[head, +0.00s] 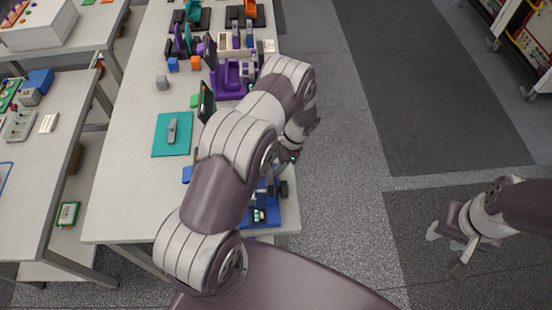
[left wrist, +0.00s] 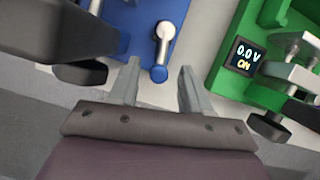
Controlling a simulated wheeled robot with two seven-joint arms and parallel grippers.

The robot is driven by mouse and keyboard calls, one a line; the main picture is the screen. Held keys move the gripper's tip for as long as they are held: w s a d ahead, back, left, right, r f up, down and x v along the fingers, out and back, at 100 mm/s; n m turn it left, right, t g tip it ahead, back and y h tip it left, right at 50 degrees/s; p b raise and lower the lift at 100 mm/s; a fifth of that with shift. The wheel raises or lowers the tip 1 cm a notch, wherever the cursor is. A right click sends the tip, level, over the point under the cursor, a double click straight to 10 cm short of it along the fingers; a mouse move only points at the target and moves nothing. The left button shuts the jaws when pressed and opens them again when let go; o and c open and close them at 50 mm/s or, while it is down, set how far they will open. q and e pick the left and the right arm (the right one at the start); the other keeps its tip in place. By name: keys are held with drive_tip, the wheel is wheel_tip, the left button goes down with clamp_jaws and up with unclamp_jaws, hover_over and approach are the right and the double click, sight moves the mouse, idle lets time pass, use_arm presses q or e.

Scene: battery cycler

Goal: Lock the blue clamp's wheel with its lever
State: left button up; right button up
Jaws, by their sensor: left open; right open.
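The blue clamp (head: 268,217) stands at the table's near right corner in the head view, partly hidden by my left arm. In the left wrist view its blue body (left wrist: 140,22) fills the top middle. A pale lever (left wrist: 163,45) with a blue end lies on it, that end appearing between my fingertips. I cannot tell the depth between them. A black knob (left wrist: 90,72), perhaps the wheel, shows to the left under a dark grey block. My left gripper (left wrist: 160,67) is open and empty. My right gripper (head: 456,251) is open and empty above the floor at right.
A green unit (left wrist: 228,85) with a lit screen and black knob stands close right in the wrist view. A purple unit (head: 229,82) stands farther along the table (head: 125,200). A teal mat (head: 161,145) holds a grey part. The floor right of the table is clear.

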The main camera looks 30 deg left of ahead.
use_arm(q)
drive_tip(key=shift+d, duration=0.2)
drive_tip(key=shift+a+f, duration=0.15)
drive_tip(key=shift+a, duration=0.1)
clamp_jaws()
drive_tip(key=shift+s+d+f+m+b, duration=0.15)
drive_tip(key=shift+d+m+b, duration=0.15)
drive_tip(key=shift+m+b, duration=0.35)
drive_tip(key=shift+s+m+t+y, duration=0.15)
drive_tip(key=shift+m+t+y, duration=0.15)
drive_tip(key=shift+m, duration=0.05)
drive_tip(key=shift+r, duration=0.2)
unclamp_jaws()
